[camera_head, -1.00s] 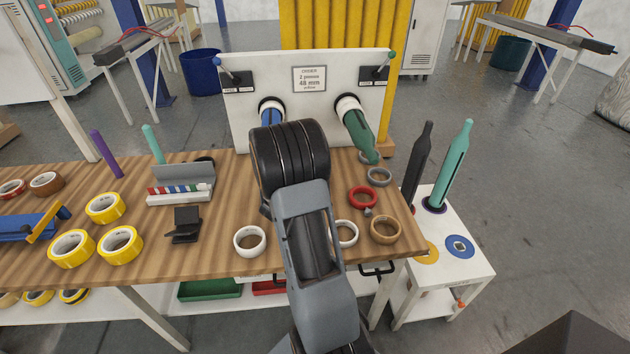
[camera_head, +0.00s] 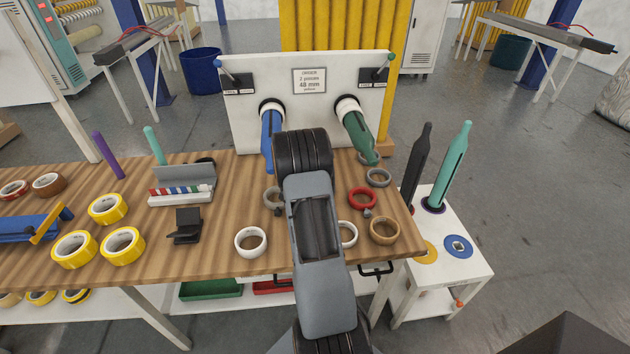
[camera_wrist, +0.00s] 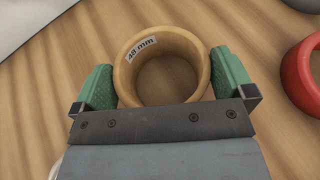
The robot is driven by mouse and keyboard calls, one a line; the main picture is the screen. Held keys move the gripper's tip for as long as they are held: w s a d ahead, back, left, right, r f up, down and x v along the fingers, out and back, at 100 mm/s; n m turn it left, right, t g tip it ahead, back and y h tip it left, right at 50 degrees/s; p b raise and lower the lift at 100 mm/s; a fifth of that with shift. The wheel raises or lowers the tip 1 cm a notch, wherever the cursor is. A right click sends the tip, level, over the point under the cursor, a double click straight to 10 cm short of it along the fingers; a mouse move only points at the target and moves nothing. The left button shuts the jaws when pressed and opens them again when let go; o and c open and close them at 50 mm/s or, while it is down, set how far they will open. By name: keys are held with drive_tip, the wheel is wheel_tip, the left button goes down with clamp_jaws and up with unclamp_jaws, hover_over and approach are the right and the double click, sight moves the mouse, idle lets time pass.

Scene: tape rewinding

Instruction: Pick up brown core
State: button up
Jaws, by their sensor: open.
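A brown core (camera_wrist: 162,66) marked "48 mm" lies on the wooden table in the wrist view. My gripper (camera_wrist: 163,64) is open, with one green finger on each side of this core. The fingers are very close to its outer wall; I cannot tell whether they touch it. In the head view my arm hides the gripper. A brown core (camera_head: 384,231) shows there near the table's right front corner with no fingers around it, so the one between my fingers seems to be another, hidden behind the arm.
A red core (camera_wrist: 303,75) lies right of the gripper. White cores (camera_head: 250,241) and grey cores (camera_head: 378,177) lie around my arm. A white panel (camera_head: 308,120) with blue (camera_head: 268,135) and green (camera_head: 360,138) spindles stands behind. Yellow tape rolls (camera_head: 122,246) lie at left.

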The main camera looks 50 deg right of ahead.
drive_tip(key=shift+c, duration=0.5)
drive_tip(key=c, duration=0.4)
drive_tip(key=shift+c, duration=0.3)
drive_tip(key=shift+r, duration=0.2)
